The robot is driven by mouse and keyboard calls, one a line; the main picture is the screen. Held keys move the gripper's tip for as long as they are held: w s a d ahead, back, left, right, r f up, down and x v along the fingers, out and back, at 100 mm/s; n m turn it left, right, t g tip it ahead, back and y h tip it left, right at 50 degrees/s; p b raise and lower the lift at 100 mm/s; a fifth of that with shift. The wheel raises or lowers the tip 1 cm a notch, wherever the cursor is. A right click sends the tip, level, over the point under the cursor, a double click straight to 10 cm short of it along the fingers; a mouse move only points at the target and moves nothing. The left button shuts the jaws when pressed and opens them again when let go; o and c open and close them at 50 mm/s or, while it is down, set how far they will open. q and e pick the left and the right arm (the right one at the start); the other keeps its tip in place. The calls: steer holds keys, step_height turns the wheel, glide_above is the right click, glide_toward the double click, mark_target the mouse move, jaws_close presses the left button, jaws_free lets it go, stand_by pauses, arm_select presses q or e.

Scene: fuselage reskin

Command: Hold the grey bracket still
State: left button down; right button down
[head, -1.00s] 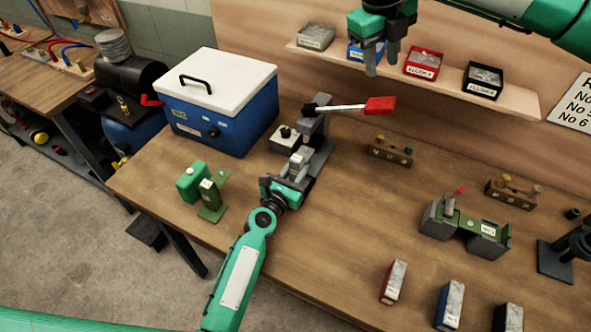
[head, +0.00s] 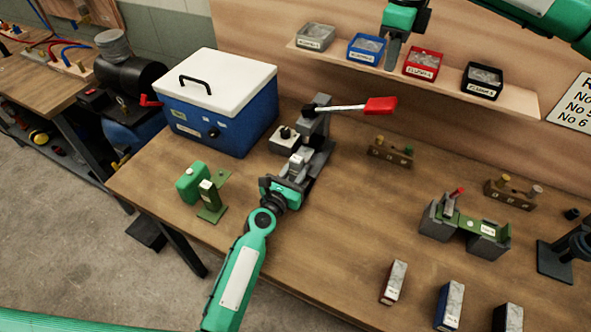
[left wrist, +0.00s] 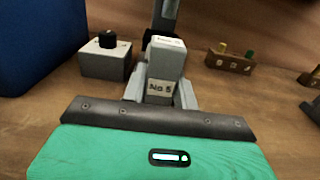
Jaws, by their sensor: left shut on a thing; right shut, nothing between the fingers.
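The grey bracket (head: 299,162), with a white label on it, stands at the foot of a grey lever press (head: 314,127). In the left wrist view the bracket (left wrist: 162,70) is upright, reads "No 5", and has grey parts beside its base. My left gripper (head: 291,182) is shut on the bracket, low on its near side; the dark gripper edge hides the contact in the left wrist view (left wrist: 158,118). My right gripper (head: 393,54) is shut and empty, high in front of the shelf, far from the bracket.
The press has a red-handled lever (head: 378,106) sticking out right. A blue cooler box (head: 215,115) and a small grey box with a black knob (head: 284,140) stand to the left. A shelf (head: 450,92) holds labelled bins.

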steer(key=shift+f, duration=3.25)
steer(key=shift+f, duration=3.85)
step_height(320, 180, up, 12)
steer(key=shift+r, duration=0.15)
arm_select(q)
steer(key=c, duration=1)
jaws_free()
